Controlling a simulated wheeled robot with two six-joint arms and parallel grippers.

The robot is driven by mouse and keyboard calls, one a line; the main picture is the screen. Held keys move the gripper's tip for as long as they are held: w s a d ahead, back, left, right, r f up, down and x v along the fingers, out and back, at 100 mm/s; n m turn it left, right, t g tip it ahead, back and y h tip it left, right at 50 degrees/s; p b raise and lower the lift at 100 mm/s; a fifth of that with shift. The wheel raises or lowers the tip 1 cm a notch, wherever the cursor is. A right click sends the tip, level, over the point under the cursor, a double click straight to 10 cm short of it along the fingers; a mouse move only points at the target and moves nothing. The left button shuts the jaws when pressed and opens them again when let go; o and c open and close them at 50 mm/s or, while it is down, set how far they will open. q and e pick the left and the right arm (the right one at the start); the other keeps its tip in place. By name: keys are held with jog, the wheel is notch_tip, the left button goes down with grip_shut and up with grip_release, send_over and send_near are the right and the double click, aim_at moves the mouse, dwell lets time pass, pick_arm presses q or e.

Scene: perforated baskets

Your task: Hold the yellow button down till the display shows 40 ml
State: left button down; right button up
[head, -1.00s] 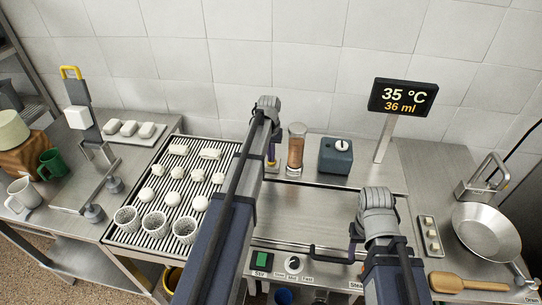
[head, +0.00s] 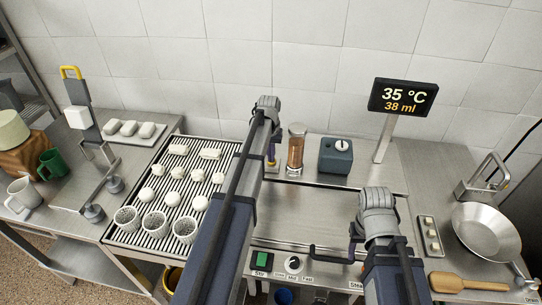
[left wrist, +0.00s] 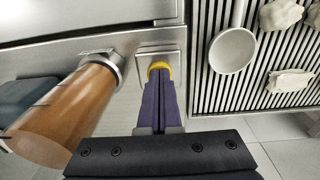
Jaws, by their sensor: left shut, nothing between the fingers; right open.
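The display (head: 403,97) at the back right reads 35 °C and 38 ml. The yellow button (left wrist: 159,65) sits on a square metal plate in the left wrist view. My left gripper (left wrist: 160,76) is shut and empty, its purple fingertips on the button and covering part of it. In the head view my left gripper (head: 271,152) is mostly hidden behind its own arm. My right gripper (head: 353,243) is open near the front of the steel counter, its fingers largely hidden by its arm.
A brown-filled clear cylinder (head: 296,148) stands just right of the left gripper, with a dark box (head: 336,155) beyond it. A slatted rack (head: 133,239) with white pieces and cups lies to the left. A black handle (head: 330,253) is beside the right gripper.

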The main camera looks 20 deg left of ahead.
pick_arm(q)
jog(key=shift+s+d, duration=0.15)
jog(key=shift+s, duration=0.1)
jog(key=shift+r+p, duration=0.65)
jog(key=shift+p, duration=0.25)
notch_tip(320, 180, up, 13)
jog(key=p, duration=1.2)
jog(key=shift+a+f+p, duration=0.15)
jog(key=shift+a+p, duration=0.1)
jog(key=shift+p, duration=0.15)
pick_arm(e)
notch_tip(320, 180, up, 14)
jog(key=shift+a, duration=0.25)
jog(key=shift+w, duration=0.1)
